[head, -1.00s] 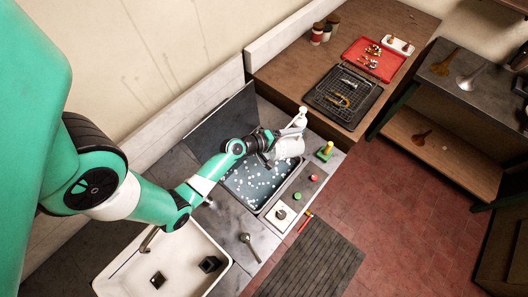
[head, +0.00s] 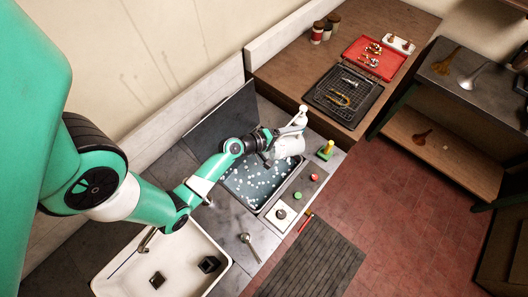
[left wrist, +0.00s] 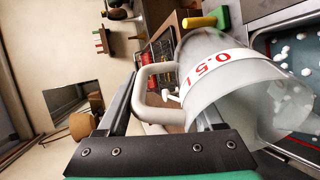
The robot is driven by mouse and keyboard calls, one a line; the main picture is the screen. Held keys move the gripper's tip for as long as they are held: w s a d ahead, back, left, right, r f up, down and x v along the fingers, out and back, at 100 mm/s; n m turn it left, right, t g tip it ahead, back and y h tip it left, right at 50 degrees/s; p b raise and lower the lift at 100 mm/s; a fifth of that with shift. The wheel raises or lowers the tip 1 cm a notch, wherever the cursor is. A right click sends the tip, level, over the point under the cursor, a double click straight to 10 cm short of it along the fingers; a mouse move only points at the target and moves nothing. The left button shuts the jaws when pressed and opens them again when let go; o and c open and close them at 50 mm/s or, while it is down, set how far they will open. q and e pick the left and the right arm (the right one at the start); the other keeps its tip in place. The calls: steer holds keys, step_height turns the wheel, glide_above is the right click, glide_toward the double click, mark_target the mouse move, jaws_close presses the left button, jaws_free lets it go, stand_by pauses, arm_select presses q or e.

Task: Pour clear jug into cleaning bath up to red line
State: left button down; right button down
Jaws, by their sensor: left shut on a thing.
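The clear jug (head: 289,147) is held tilted over the far right part of the cleaning bath (head: 230,193). In the left wrist view the jug (left wrist: 205,62) looks cloudy and carries a white band with red "0.5 L" lettering. My left gripper (head: 270,153) is shut on the jug's handle (left wrist: 150,92). The bath holds dark liquid with white foam blobs, also seen in the left wrist view (left wrist: 292,62). Part of a red line (left wrist: 304,139) shows on its wall. I cannot make out a stream from the jug. My right gripper is not in view.
A dark raised panel (head: 220,128) stands behind the bath. Red and green buttons (head: 305,187) and a yellow-handled green block (head: 326,149) sit right of it. A white sink (head: 120,272) and a ladle (head: 246,241) are in front. A black rack (head: 322,99) lies on the wooden bench.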

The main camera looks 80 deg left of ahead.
arm_select(q)
steer(key=shift+s+r+b, duration=0.1)
steer(key=shift+s+b, duration=0.1)
steer(key=shift+b, duration=0.25)
steer(key=shift+r, duration=0.1)
steer(key=shift+t, duration=0.3)
stand_by(0.3)
steer(key=shift+s+r+t+b, duration=0.2)
steer(key=shift+s+t+b, duration=0.1)
steer(key=shift+b, duration=0.65)
steer(key=shift+r, duration=0.1)
